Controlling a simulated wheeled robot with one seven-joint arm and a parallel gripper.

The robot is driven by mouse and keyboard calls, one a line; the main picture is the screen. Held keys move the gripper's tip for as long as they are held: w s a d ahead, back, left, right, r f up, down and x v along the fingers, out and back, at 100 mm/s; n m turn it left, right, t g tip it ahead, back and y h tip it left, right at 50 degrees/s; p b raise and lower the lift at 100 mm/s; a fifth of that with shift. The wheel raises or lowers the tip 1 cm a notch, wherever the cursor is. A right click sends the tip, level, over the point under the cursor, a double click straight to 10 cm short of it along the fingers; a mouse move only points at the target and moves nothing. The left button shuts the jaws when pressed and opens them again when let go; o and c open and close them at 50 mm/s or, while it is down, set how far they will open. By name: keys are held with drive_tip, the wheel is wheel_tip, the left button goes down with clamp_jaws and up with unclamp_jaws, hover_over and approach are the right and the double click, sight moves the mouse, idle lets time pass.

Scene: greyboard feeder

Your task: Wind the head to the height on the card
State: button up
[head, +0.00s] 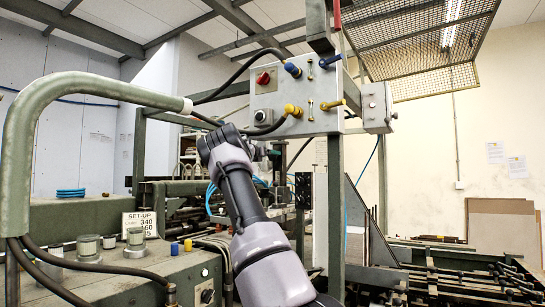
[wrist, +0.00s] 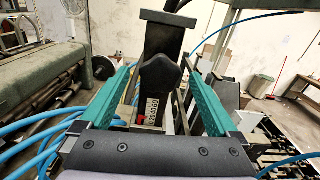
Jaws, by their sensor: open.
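The set-up card (head: 146,224) stands on the green machine at the left. Its heading reads SET-UP, with 340 on its first line; the lower lines are partly unclear. My gripper (wrist: 162,72) is open, with its two green fingers spread either side of a dark rounded knob or handle (wrist: 160,76) on a black upright. I cannot tell whether the fingers touch it. Below it, a small digit counter (wrist: 152,110) shows between the fingers, its figures too small to read surely. In the head view my gripper (head: 274,152) is small and partly hidden behind my wrist.
A grey control box (head: 295,98) with a red switch and coloured knobs hangs above my gripper. A thick green tube (head: 60,92) arches at the left. Blue hoses (wrist: 40,125) run close by my gripper. Boards (head: 500,230) stand at the right.

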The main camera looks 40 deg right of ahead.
drive_tip(key=shift+x, duration=1.6)
drive_tip(key=c, duration=1.4)
